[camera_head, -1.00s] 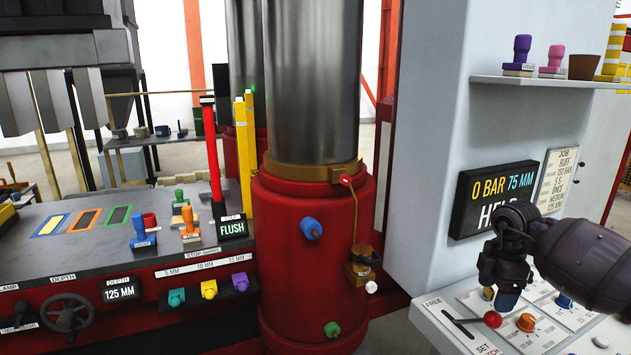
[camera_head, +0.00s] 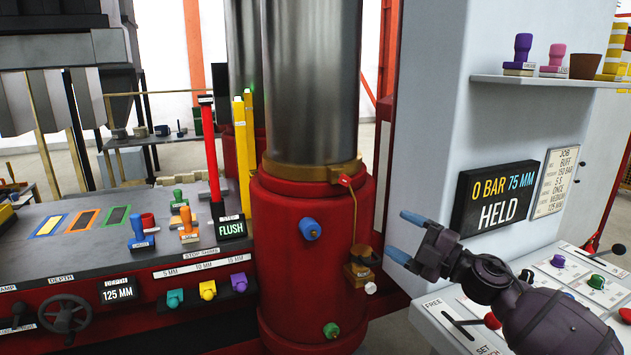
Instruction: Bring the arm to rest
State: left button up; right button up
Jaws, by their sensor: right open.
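My right gripper (camera_head: 406,237) is open and empty. Its two blue-tipped fingers point left, in the gap between the red press cylinder (camera_head: 305,265) and the grey cabinet (camera_head: 432,130). It is apart from both, as far as I can see. My dark right arm (camera_head: 500,290) comes in from the lower right, over the sloped control panel (camera_head: 455,318), and hides part of it. My left gripper is not in view.
The display (camera_head: 495,199) on the cabinet reads 0 BAR 75 MM HELD. A red-knobbed lever (camera_head: 491,321) stands on the panel near my arm. A shelf (camera_head: 545,81) holds stamps and a brown pot. The press table (camera_head: 75,225) at left carries stamps and coloured frames.

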jog(key=s+d+f+m+t+h, duration=0.2)
jog(key=s+d+f+m+h, duration=0.15)
jog(key=f+m+h, duration=0.4)
jog(key=s+d+f+m+t+h, duration=0.3)
jog(key=s+f+m+h, duration=0.2)
jog(key=f+m, duration=0.5)
jog(key=s+d+f+m+g+h, duration=0.2)
jog(key=s+f+m+g, duration=0.1)
jog(key=s+f, duration=0.6)
jog(key=s+d+f+m+g+h, duration=0.1)
jog(key=s+d+f+m+g, duration=0.1)
jog(key=s+f, duration=0.8)
jog(key=s+m, duration=0.1)
jog(key=s, duration=0.4)
jog(key=shift+f+g+h, duration=0.15)
jog(key=shift+g+h, duration=0.2)
jog(key=shift+g, duration=0.05)
